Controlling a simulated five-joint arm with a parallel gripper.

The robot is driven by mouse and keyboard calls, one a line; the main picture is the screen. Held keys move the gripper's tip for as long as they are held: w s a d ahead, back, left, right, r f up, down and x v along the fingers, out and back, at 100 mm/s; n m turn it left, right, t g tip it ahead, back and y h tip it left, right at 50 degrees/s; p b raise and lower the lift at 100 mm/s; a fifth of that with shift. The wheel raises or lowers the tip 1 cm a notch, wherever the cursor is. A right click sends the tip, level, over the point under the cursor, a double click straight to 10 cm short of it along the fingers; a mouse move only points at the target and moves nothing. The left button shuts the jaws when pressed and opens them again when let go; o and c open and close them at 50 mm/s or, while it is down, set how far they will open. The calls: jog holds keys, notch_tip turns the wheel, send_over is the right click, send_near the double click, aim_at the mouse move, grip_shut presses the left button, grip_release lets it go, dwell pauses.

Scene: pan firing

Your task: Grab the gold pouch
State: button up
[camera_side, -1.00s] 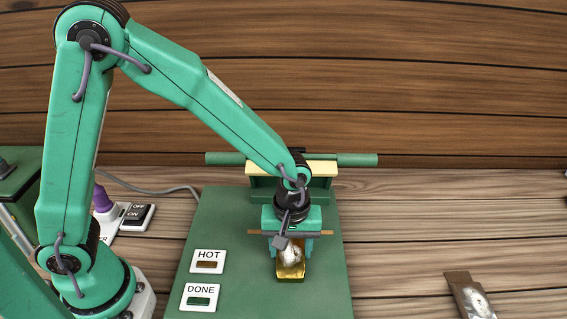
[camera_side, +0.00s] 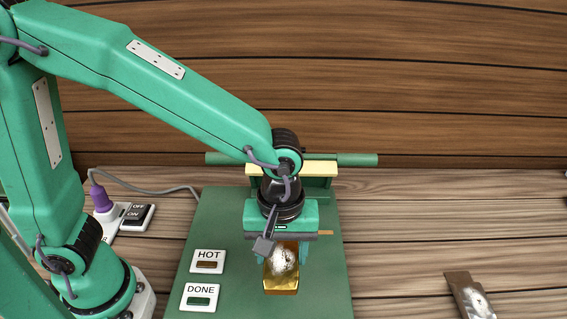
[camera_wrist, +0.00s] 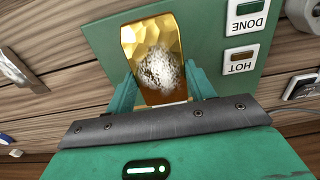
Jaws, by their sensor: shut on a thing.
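The gold pouch (camera_side: 282,286) has a silvery speckled patch on its face and shows below my gripper (camera_side: 283,256) in the side view. My gripper is shut on it, one teal finger on each side. In the wrist view, the gold pouch (camera_wrist: 151,32) sits between the fingers of my gripper (camera_wrist: 162,88), its faceted gold end pointing away. It appears raised above the green base plate (camera_side: 219,225). Its upper end is hidden by the gripper body.
HOT (camera_side: 208,261) and DONE (camera_side: 201,297) panels lie on the plate's left. A pale yellow bar (camera_side: 318,168) stands behind my gripper. A power strip (camera_side: 138,214) with a purple plug is at left.

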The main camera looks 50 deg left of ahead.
aim_at(277, 273)
jog(key=shift+s+d+r, duration=0.45)
jog(key=shift+s+r, duration=0.1)
jog(key=shift+s, duration=0.2)
jog(key=shift+s+d+r, duration=0.45)
jog(key=shift+s+r, duration=0.05)
jog(key=shift+s, duration=0.25)
